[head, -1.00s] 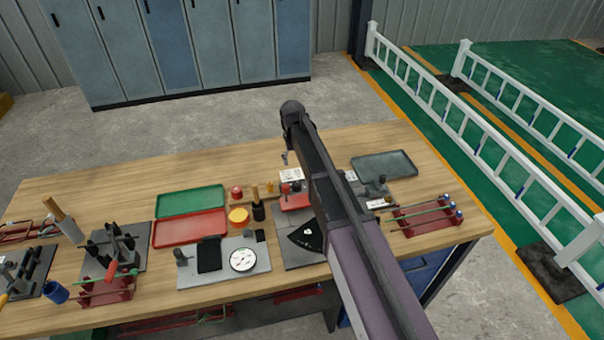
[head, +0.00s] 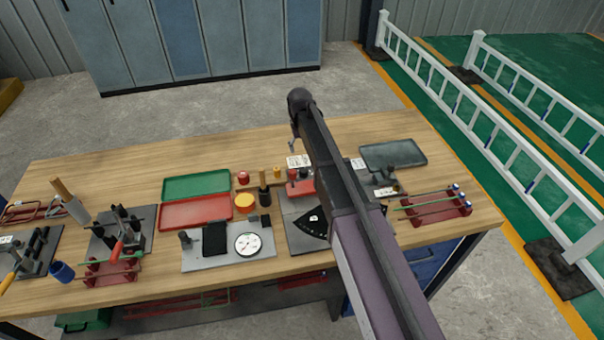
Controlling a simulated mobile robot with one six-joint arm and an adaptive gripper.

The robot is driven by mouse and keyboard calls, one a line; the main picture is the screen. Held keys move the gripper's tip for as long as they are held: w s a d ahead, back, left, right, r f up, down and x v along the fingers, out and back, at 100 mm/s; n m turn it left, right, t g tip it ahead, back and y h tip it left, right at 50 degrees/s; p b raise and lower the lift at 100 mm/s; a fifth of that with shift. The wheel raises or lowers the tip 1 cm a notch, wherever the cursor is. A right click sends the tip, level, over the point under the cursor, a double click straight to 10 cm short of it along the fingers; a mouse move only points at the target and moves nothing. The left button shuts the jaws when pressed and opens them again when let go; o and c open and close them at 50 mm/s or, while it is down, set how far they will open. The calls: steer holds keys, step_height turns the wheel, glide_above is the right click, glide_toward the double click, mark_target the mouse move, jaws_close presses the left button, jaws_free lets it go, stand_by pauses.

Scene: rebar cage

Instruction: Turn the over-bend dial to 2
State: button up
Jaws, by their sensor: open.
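A round white dial (head: 248,244) with dark marks lies on a grey plate (head: 205,261) near the front edge of the bench. A black fan-shaped plate with a small white label (head: 310,224) lies to its right, partly covered by my arm. I cannot tell from its markings which one is the over-bend dial, and no setting is readable. My gripper (head: 293,146) hangs from the arm's far end, above the back of the bench and well beyond both. It is small and partly hidden; it looks open and empty.
A green tray (head: 196,186) and a red tray (head: 195,212) lie left of centre. A grey tray (head: 393,153) and a red rack with rods (head: 435,207) are at the right. Bending tools crowd the left end. The back strip of the wooden bench (head: 130,160) is clear.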

mark_target(303, 170)
steer(key=shift+w+d+f+b, duration=0.1)
steer(key=shift+f+b, duration=2.7)
steer(key=shift+f, duration=0.15)
steer(key=shift+d+f+b, duration=0.1)
steer(key=shift+f+b, duration=2.65)
steer(key=shift+f, duration=0.15)
steer(key=c, duration=1.2)
steer(key=shift+o, duration=0.5)
steer(key=shift+a, duration=0.3)
steer(key=shift+d, duration=0.2)
steer(key=shift+c, duration=0.3)
